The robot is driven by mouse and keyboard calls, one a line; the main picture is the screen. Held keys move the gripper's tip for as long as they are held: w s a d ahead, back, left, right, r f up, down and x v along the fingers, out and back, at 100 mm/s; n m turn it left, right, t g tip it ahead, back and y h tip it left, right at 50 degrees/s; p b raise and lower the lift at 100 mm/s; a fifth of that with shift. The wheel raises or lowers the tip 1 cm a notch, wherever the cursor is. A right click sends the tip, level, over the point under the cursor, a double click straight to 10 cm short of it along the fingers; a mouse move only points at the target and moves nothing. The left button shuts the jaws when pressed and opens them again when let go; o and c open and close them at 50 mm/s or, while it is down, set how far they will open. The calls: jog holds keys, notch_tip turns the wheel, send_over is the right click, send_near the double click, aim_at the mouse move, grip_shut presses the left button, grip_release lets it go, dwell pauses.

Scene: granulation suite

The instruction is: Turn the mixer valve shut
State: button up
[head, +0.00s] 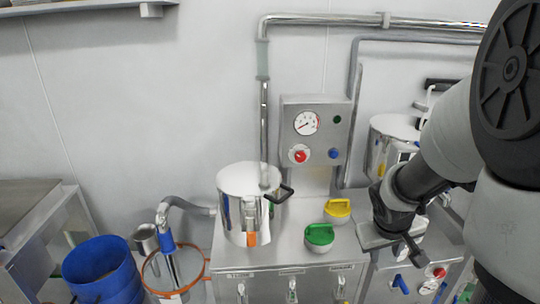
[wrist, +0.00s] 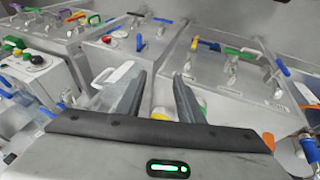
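My gripper (head: 408,246) is at the right in the head view, over the steel bench beside the second steel vessel. In the wrist view its two dark fingers (wrist: 158,88) are apart, with nothing held between them. I cannot tell for certain which handle is the mixer valve. A steel mixing vessel (head: 238,213) stands mid-bench with a pipe coming down to its lid and a black handle (head: 285,192) at its right side. In the wrist view, several valve handles show beyond the fingers, among them a green one (wrist: 242,52) and a blue one (wrist: 139,42).
A control panel (head: 316,130) with a gauge and buttons is on the wall. A green-handled piece (head: 319,236) and a yellow-handled piece (head: 338,209) sit on the bench, left of my gripper. A blue drum (head: 103,272) stands on the left. Pipes run along the wall.

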jog(key=w+f+y+b, duration=0.1)
jog(key=w+f+b, duration=0.1)
jog(key=f, duration=0.9)
jog(key=w+a+f+y+b, duration=0.1)
jog(key=f+b, duration=0.4)
jog(key=f, duration=0.6)
jog(key=w+a+f+y+b, duration=0.1)
jog(key=w+f+b, duration=0.2)
jog(key=f, duration=0.8)
jog(key=shift+w+a+f+t+b, duration=0.1)
jog(key=shift+w+f+t+b, duration=0.1)
jog(key=shift+w+t+b, duration=0.3)
jog(key=shift+w, duration=0.1)
jog(key=shift+r, duration=0.1)
grip_shut()
